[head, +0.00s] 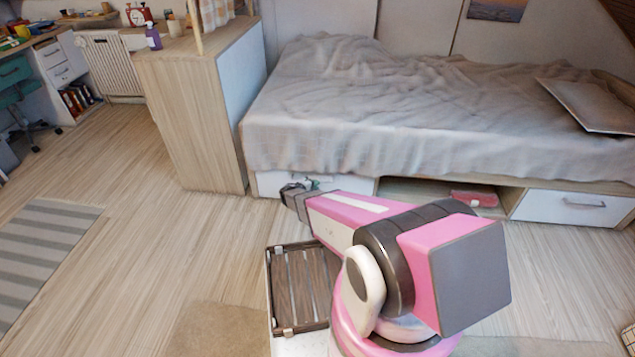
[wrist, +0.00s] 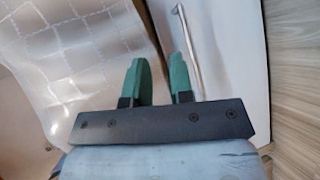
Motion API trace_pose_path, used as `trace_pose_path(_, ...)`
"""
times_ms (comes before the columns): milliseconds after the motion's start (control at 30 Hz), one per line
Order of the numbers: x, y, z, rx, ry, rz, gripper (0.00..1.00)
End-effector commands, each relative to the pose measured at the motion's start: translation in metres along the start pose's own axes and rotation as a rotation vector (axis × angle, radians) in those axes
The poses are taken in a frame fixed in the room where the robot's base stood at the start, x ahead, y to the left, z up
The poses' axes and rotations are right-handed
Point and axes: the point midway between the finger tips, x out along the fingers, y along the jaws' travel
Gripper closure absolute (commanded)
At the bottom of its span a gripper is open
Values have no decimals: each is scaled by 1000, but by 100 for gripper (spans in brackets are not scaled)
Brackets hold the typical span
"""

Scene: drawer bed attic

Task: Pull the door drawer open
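The left drawer (head: 268,184) is a white front under the bed and looks shut. Its metal bar handle (head: 326,179) shows just right of my gripper (head: 299,186). In the wrist view, the white drawer front (wrist: 232,60) fills the right side, and the handle (wrist: 188,38) runs steeply across it. My gripper's two green fingers (wrist: 158,60) are apart with nothing between them. The handle passes just right of the right finger; its lower end is close to that finger. I cannot tell whether they touch. In the head view my arm hides part of the drawer front.
A second white drawer (head: 545,205) with a handle is at the right under the bed (head: 400,110). An open shelf between holds a red item (head: 474,198). A wooden cabinet (head: 195,115) stands left of the bed. A slatted brown rack (head: 300,285) is beside my arm.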

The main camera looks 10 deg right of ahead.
Motion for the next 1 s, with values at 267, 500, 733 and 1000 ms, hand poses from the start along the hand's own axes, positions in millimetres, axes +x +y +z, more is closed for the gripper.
trace_pose_path(267,5,-63,-54,-108,188,135,78)
trace_pose_path(500,19,-64,-60,-116,204,147,78)
trace_pose_path(733,59,-59,-69,-116,203,147,78)
trace_pose_path(1000,96,-54,-76,-116,203,146,78)
